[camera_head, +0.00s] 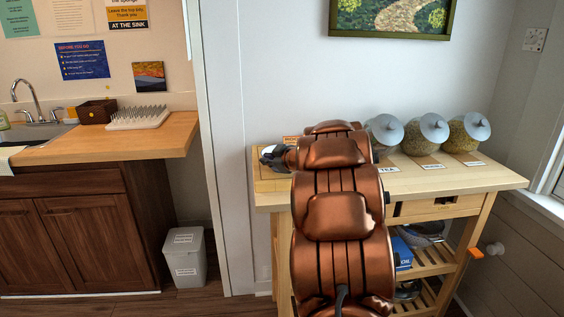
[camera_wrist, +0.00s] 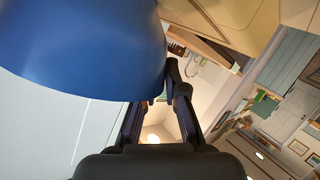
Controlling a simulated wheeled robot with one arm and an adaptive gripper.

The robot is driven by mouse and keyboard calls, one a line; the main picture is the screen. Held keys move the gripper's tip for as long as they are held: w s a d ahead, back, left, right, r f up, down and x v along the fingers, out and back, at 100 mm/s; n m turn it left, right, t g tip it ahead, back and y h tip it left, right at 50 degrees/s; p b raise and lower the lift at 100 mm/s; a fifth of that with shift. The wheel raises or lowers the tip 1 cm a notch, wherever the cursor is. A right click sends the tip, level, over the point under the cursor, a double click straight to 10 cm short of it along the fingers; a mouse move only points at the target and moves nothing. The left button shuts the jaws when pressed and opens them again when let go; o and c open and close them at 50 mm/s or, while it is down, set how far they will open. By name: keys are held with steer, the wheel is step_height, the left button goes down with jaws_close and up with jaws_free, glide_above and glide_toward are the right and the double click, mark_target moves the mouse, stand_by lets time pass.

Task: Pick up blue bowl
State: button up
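The blue bowl (camera_wrist: 85,50) fills the upper left of the wrist view, very close to the camera. I cannot make it out in the head view, where my arm covers much of the table. My gripper (camera_wrist: 158,88) shows its two dark fingers apart, with a gap between them. The bowl hides the tip of the left finger, and the right fingertip lies beside the bowl's right edge. I cannot tell whether either finger touches it. In the head view my gripper (camera_head: 272,157) is low over the left end of the wooden table (camera_head: 485,181).
Several lidded jars, one of them a grain-filled jar (camera_head: 427,138), stand at the table's right and back. A blue box (camera_head: 402,253) is on the shelf below. Left are a sink counter (camera_head: 150,140) with a spiked rack (camera_head: 138,118) and a bin (camera_head: 185,257).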

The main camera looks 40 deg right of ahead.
steer(key=shift+r, duration=0.15)
jaws_close()
steer(key=shift+r+p, duration=0.5)
steer(key=shift+r, duration=0.85)
steer(key=s+d+f+v, duration=0.1)
steer(key=f+v, duration=0.2)
steer(key=v, duration=1.2)
steer(key=shift+s, duration=0.4)
steer(key=shift+a, duration=0.15)
